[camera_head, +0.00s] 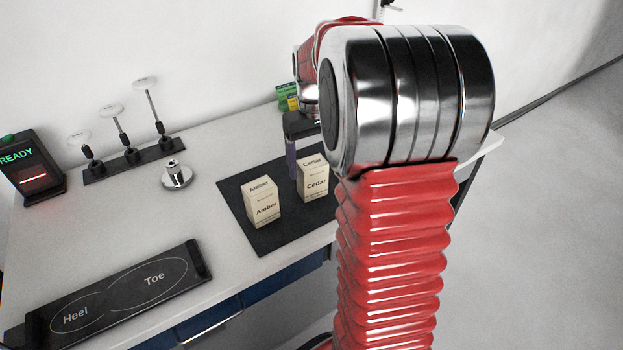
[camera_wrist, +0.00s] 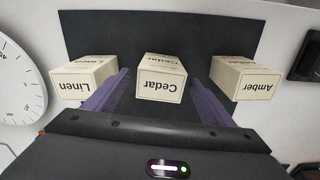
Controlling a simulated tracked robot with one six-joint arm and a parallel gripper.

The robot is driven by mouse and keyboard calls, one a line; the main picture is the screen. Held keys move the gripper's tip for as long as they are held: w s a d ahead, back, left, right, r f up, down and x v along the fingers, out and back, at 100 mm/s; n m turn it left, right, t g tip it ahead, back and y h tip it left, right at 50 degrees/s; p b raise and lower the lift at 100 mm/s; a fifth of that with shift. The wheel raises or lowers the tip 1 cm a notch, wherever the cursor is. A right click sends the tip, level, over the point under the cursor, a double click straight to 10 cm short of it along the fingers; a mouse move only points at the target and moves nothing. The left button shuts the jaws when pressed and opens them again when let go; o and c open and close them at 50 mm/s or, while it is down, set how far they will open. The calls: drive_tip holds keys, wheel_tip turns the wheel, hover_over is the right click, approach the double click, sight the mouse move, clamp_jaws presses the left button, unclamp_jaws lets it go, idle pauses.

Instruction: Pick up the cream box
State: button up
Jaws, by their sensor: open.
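Three cream boxes stand on a dark mat (camera_head: 264,231). The Cedar box (camera_head: 312,181) is in the middle, and the Amber box (camera_head: 261,203) is to its left in the head view. The wrist view shows the Linen box (camera_wrist: 84,82) at left, the Cedar box (camera_wrist: 161,80) in the centre and the Amber box (camera_wrist: 245,80) at right. My gripper (camera_wrist: 158,76) is open, its purple fingers on either side of the Cedar box in that view. Whether they touch it, I cannot tell. In the head view my arm hides the Linen box and most of my gripper.
A black Heel/Toe panel (camera_head: 112,298) lies at the table's front left. A small metal weight-like piece (camera_head: 176,176), a rack of stands (camera_head: 134,160) and a READY display (camera_head: 36,171) are farther back. A round white dial (camera_wrist: 15,85) shows at the wrist view's left.

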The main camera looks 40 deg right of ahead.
sight(312, 180)
drive_tip(key=shift+f, duration=0.65)
drive_tip(key=shift+w+f, duration=0.1)
drive_tip(key=shift+f, duration=2.5)
drive_tip(key=shift+c, duration=0.4)
drive_tip(key=c, duration=1.2)
